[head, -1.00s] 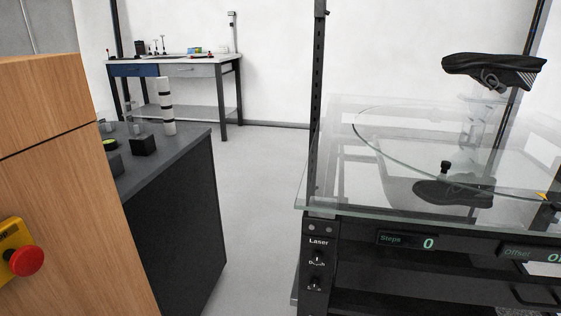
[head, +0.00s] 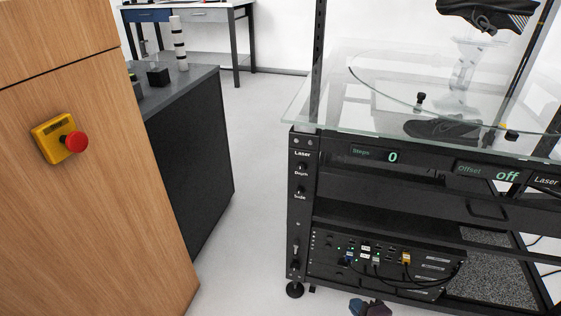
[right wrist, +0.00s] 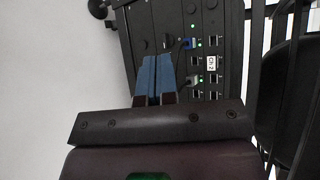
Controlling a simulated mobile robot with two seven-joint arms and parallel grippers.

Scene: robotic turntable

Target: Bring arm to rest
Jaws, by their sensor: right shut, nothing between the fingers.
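My right gripper (head: 369,304) shows at the bottom edge of the head view, in front of the lower part of the turntable rack. In the right wrist view its blue fingers (right wrist: 154,77) are together and empty, and they point at the rack's cable panel. I cannot tell how far the fingertips are from the panel. Most of my right arm is out of the picture. My left gripper is not in view.
The rack (head: 302,210) has a glass top (head: 310,105) with a black shoe (head: 490,15) above it. Cables hang from its panel (head: 330,262). A wooden cabinet (head: 90,220) with a red stop button (head: 75,141) stands left. Clear floor (head: 245,180) lies between.

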